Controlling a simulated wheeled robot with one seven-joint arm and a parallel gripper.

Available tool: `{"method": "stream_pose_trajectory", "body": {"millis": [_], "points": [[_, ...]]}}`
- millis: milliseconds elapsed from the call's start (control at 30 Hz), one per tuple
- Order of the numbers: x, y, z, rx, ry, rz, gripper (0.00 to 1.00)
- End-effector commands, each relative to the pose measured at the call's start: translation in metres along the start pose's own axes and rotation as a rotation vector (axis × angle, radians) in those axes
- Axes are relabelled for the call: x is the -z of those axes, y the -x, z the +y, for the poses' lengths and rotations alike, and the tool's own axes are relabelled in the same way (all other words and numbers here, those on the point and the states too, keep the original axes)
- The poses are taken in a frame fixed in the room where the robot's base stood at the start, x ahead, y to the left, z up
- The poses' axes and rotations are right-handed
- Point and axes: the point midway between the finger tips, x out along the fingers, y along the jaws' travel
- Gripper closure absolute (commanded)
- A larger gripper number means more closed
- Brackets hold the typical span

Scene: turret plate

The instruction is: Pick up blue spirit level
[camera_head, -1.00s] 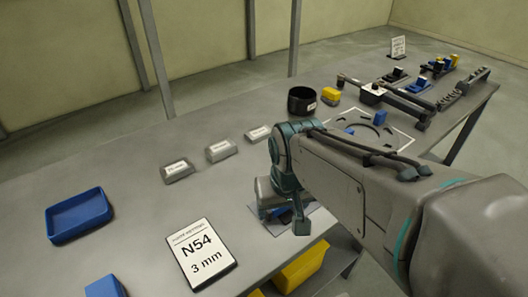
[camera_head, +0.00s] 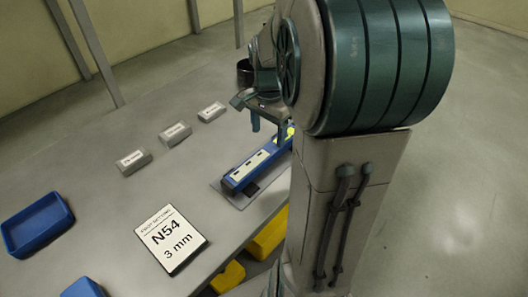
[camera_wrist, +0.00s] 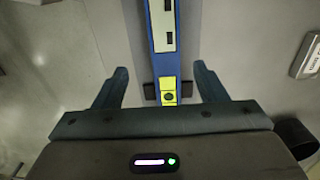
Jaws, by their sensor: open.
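The blue spirit level (camera_head: 258,168) lies on a grey plate (camera_head: 231,195) near the table's right edge in the head view. It has a pale label strip and a yellow-green vial at its far end. My gripper (camera_head: 268,122) is open above that far end. In the wrist view the level (camera_wrist: 166,64) runs down the middle between the two spread fingers of my gripper (camera_wrist: 160,68). A gap shows on each side, and I see no contact. Dark supports show beside the level near its yellow vial. My arm hides part of the far table.
An N54 3 mm card (camera_head: 172,240), a blue tray (camera_head: 36,224) and several grey labelled blocks (camera_head: 175,133) stand on the table. A black cup (camera_head: 245,73) is behind my gripper. Yellow bins (camera_head: 266,236) sit below the table edge. The table's middle is clear.

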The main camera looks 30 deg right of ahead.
Motion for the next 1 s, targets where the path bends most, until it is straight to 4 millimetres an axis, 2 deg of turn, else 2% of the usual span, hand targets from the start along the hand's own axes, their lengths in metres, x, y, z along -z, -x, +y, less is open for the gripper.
{"method": "stream_pose_trajectory", "body": {"millis": [100,367,700,1000], "points": [[0.0,-0.021,0.0,-0.003,0.002,-0.002,0.35],[0.0,-0.039,-0.001,-0.001,0.002,-0.001,0.35],[0.001,-0.082,-0.008,-0.002,0.003,-0.001,0.35],[0.001,-0.086,-0.008,0.001,0.004,0.002,0.35]]}}
